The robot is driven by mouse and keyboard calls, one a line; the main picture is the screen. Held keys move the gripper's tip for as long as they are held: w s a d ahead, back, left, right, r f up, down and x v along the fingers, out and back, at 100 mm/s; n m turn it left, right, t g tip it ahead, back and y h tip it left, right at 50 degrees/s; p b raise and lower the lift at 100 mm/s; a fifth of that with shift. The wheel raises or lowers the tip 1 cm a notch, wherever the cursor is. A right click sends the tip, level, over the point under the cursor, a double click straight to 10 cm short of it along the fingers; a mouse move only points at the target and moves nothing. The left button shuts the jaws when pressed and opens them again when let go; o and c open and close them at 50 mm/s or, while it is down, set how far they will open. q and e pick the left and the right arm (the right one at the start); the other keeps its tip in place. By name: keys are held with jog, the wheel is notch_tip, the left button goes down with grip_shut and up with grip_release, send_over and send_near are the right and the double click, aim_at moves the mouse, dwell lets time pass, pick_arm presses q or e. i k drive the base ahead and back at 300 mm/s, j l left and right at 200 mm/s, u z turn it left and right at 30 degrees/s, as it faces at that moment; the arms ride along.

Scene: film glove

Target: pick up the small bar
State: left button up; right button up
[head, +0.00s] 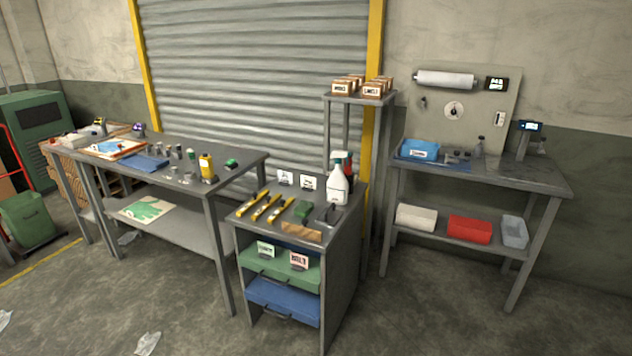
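I cannot tell for sure which object is the small bar. Small grey metal pieces (187,177) lie on the left workbench, too small to make out their shapes. More small grey pieces (456,157) lie near a blue mat on the right bench. Neither of my grippers is in the head view.
The left workbench (238,166) holds bottles and a blue cloth. Spray bottles (339,183) stand at the cabinet's back. The right bench (537,178) carries a blue bin (418,150). The concrete floor in front is mostly open, with scraps of litter (148,343).

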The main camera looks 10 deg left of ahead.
aim_at(286, 204)
jog(key=i+j, duration=0.4)
jog(key=i, duration=0.15)
jog(key=i+j, duration=0.35)
jog(key=i, duration=0.2)
jog(key=i+j, duration=0.1)
jog(key=j, duration=0.25)
jog(key=i+j, duration=0.1)
jog(key=j, duration=0.3)
jog(key=i+j+u, duration=0.1)
jog(key=j, duration=0.25)
jog(key=i+j, duration=0.65)
jog(key=j, duration=0.1)
